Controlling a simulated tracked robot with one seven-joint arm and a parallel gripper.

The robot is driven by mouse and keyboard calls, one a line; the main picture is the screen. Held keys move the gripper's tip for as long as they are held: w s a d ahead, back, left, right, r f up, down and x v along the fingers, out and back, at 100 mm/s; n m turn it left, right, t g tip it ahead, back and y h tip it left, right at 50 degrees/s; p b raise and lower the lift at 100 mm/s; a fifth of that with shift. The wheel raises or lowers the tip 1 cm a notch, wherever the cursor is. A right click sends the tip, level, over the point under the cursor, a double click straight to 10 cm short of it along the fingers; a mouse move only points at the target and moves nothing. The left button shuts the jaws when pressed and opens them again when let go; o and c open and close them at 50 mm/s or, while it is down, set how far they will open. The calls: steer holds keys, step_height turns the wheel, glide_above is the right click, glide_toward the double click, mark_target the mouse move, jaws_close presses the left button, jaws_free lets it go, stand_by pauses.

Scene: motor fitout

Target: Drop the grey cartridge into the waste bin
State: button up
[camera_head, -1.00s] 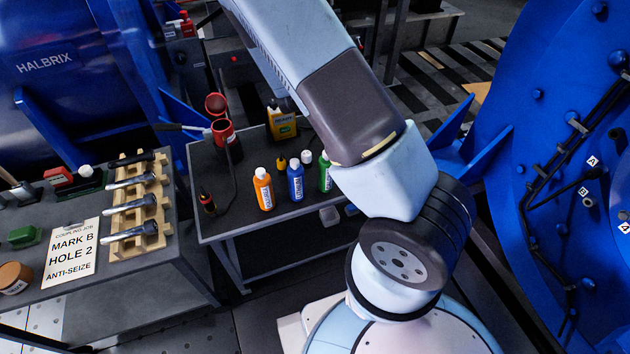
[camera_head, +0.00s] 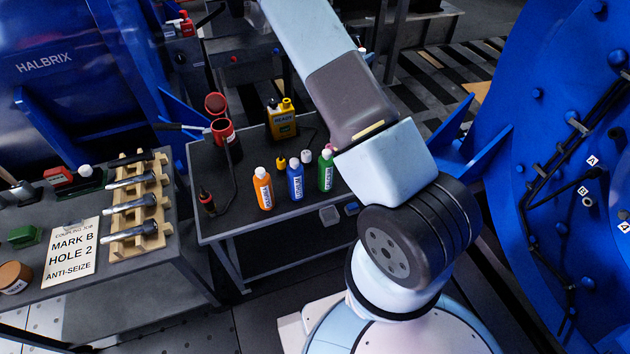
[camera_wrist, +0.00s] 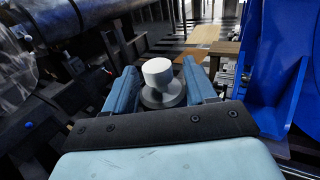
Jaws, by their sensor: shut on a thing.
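My gripper (camera_wrist: 162,84) has two blue fingers and shows in the wrist view. It is shut on the grey cartridge (camera_wrist: 164,98), a short grey cylinder with a white round top (camera_wrist: 157,71). The cartridge stands between the fingers, its lower part hidden behind the dark palm edge. The head view shows only my arm's links; the gripper and cartridge are out of its sight. I cannot make out a waste bin in either view.
In the head view a dark bench (camera_head: 222,222) holds orange (camera_head: 263,190), blue (camera_head: 295,182) and green bottles (camera_head: 326,172), plus red cups. A workbench at left holds a wooden rack (camera_head: 157,243) and a card (camera_head: 70,250). A blue machine (camera_head: 535,150) stands at right.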

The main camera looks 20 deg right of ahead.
steer(key=shift+f, duration=2.3)
steer(key=o, duration=1.5)
steer(key=shift+c, duration=0.2)
steer(key=v, duration=1.4)
